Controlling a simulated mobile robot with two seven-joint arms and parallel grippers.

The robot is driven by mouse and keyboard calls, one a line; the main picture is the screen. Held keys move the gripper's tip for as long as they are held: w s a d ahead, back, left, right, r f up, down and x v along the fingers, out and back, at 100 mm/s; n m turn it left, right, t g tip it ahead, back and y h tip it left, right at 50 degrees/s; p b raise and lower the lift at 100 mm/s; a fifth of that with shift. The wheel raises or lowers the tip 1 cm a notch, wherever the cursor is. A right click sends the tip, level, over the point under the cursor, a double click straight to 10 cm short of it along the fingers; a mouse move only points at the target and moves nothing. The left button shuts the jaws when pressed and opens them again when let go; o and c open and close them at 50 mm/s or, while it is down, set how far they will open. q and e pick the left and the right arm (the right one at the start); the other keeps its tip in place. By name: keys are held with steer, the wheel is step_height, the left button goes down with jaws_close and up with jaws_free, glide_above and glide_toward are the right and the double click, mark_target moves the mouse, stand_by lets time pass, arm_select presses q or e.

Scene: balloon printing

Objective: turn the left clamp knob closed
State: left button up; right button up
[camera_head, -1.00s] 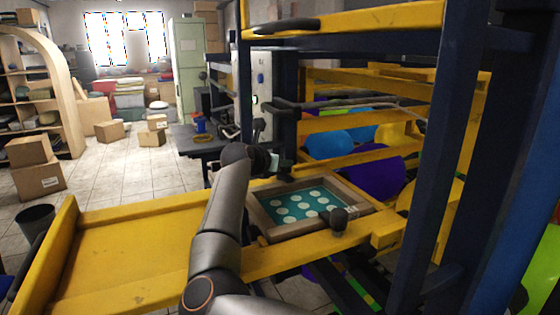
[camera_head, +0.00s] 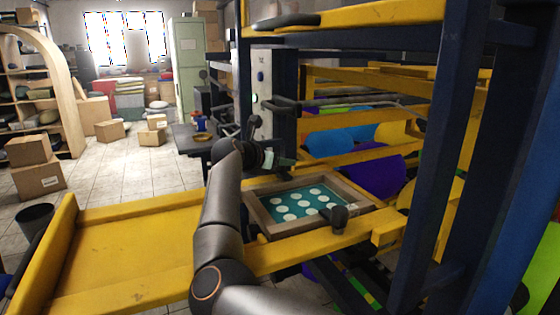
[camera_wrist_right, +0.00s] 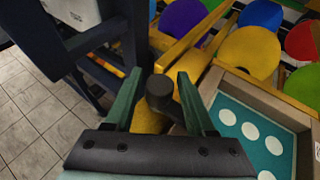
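In the right wrist view, a black round clamp knob (camera_wrist_right: 160,88) stands between the two green fingers of my right gripper (camera_wrist_right: 159,75). The fingers are spread, with a gap on each side of the knob. In the head view my right gripper (camera_head: 272,158) is at the far left corner of the wooden-framed printing screen (camera_head: 258,212), and that knob cannot be made out there. A second dark clamp knob (camera_head: 338,216) sits on the near side of the frame. The screen is teal with several white discs. My left gripper is not in view.
A yellow rail (camera_head: 310,250) runs along the near side of the screen, with a yellow tray (camera_head: 125,255) to the left. Dark blue posts (camera_head: 440,150) stand at the right. Colored balloon-like discs (camera_head: 372,176) hang behind the screen.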

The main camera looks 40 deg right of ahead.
steer(key=shift+o, duration=1.2)
steer(key=shift+a, duration=0.1)
steer(key=b+v, duration=0.3)
steer(key=v, duration=0.8)
steer(key=shift+s, duration=0.1)
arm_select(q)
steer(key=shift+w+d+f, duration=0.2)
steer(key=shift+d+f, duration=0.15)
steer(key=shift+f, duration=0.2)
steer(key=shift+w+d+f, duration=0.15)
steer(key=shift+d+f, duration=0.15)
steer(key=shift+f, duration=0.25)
arm_select(e)
steer(key=shift+s+a+r, duration=0.15)
steer(key=shift+a+r, duration=0.1)
steer(key=shift+a, duration=0.35)
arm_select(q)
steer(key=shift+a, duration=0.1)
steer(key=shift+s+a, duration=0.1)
arm_select(e)
steer(key=shift+f, duration=0.1)
